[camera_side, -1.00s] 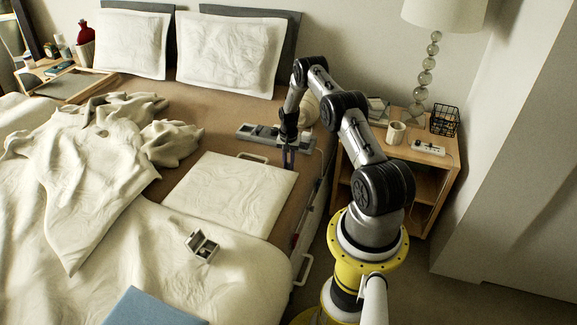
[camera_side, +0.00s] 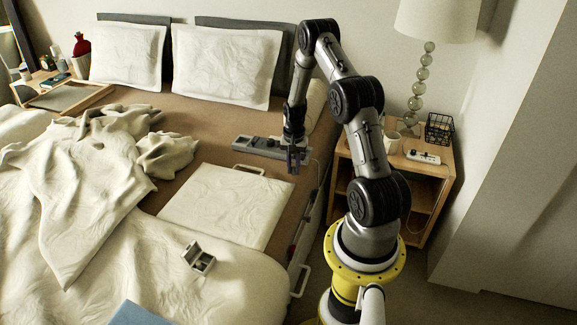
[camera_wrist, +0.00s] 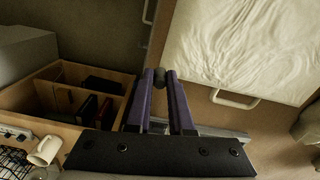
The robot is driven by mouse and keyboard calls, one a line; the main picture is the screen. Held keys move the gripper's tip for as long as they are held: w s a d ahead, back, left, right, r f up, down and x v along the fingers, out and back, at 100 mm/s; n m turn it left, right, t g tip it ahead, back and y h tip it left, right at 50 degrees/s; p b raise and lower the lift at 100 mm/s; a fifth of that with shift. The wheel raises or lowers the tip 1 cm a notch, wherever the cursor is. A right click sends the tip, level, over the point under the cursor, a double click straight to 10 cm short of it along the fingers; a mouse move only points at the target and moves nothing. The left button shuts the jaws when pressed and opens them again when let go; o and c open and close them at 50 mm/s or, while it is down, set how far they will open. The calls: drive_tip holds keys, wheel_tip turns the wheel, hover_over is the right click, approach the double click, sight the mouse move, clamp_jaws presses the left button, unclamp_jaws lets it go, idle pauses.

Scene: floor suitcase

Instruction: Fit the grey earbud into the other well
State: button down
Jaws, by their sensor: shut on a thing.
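My gripper (camera_side: 294,168) points down over the bed's right edge, near the grey tray on the mattress. In the wrist view, its two purple fingers (camera_wrist: 160,80) close on a small dark grey piece, the grey earbud (camera_wrist: 159,76), held at the tips. The earbud is too small to make out in the side view. A small open case (camera_side: 199,259) with its lid up sits on the white bedding, in front of the white padded board. Its inside shows light and dark patches; the wells are too small to tell apart.
The long grey tray (camera_side: 258,147) lies behind the white padded board (camera_side: 225,205), which has pale handles. A wooden nightstand (camera_side: 425,165) with a lamp, mug and wire basket stands right of the bed. Rumpled bedding covers the left; a blue item (camera_side: 150,314) lies in front.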

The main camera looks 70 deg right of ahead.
drive_tip(key=w+a+r+n, duration=0.3)
drive_tip(key=w+a, duration=0.1)
drive_tip(key=a, duration=0.5)
drive_tip(key=w+a+r+n, duration=0.3)
drive_tip(key=w+a+n, duration=0.15)
drive_tip(key=a, duration=0.45)
drive_tip(key=w+a+r+n, duration=0.3)
drive_tip(key=w+a+r, duration=0.15)
drive_tip(key=a, duration=0.45)
drive_tip(key=a+r+n, duration=0.2)
drive_tip(key=a+n, duration=0.4)
drive_tip(key=a, duration=0.2)
drive_tip(key=s+a+f, duration=0.1)
drive_tip(key=s+f, duration=0.1)
drive_tip(key=s, duration=0.5)
drive_tip(key=s+f, duration=0.3)
drive_tip(key=s, duration=0.3)
hover_over(208, 261)
drive_tip(key=shift+n, duration=0.35)
wheel_tip(208, 261, down, 9)
drive_tip(key=shift+s+r, duration=0.1)
drive_tip(key=shift+s, duration=0.05)
drive_tip(key=f, duration=0.3)
drive_tip(key=shift+w+f, duration=0.2)
drive_tip(key=shift+f, duration=0.1)
